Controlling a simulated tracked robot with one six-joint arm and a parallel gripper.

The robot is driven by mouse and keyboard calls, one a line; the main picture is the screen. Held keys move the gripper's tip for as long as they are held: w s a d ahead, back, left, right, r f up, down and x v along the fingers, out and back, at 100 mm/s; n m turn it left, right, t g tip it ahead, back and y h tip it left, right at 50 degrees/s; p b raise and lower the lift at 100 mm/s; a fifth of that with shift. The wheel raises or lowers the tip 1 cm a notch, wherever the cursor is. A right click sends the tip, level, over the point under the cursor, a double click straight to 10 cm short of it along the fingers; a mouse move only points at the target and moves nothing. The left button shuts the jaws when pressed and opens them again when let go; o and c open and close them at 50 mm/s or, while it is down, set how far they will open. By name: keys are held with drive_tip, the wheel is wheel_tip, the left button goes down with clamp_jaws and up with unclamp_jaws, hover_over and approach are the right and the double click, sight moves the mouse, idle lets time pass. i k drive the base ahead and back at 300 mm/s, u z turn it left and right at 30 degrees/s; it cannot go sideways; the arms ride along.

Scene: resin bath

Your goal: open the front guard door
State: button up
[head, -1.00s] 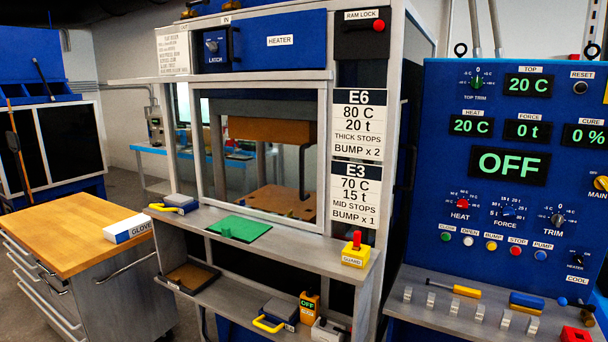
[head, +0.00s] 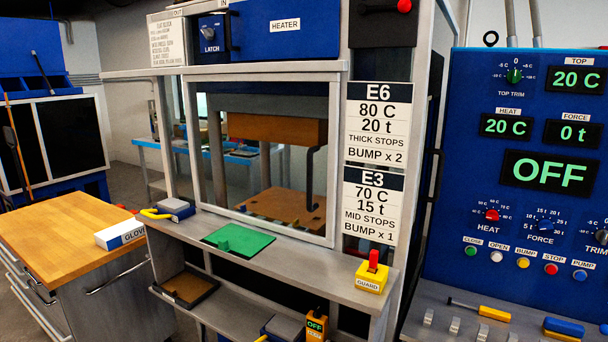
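The front guard door (head: 264,76) is a light grey framed clear panel on the front of the press. It is down and closed over the opening, and the wooden-coloured platens show through it. A yellow box with a red lever labelled GUARD (head: 372,274) sits at the right end of the shelf, right of the door. The red lever stands upright. My gripper is not seen in the head view.
The grey shelf (head: 305,272) below the door holds a green plate (head: 238,240) and a yellow-handled tool (head: 168,210). A blue control panel (head: 470,100) stands at the right, its display reading OFF. A wood-topped cabinet (head: 60,232) with a glove box (head: 120,234) stands at the left.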

sight(333, 78)
drive_tip(key=u, duration=0.15)
drive_tip(key=i, duration=0.7)
drive_tip(key=u, duration=0.85)
drive_tip(key=i, duration=0.6)
drive_tip(key=u, duration=0.4)
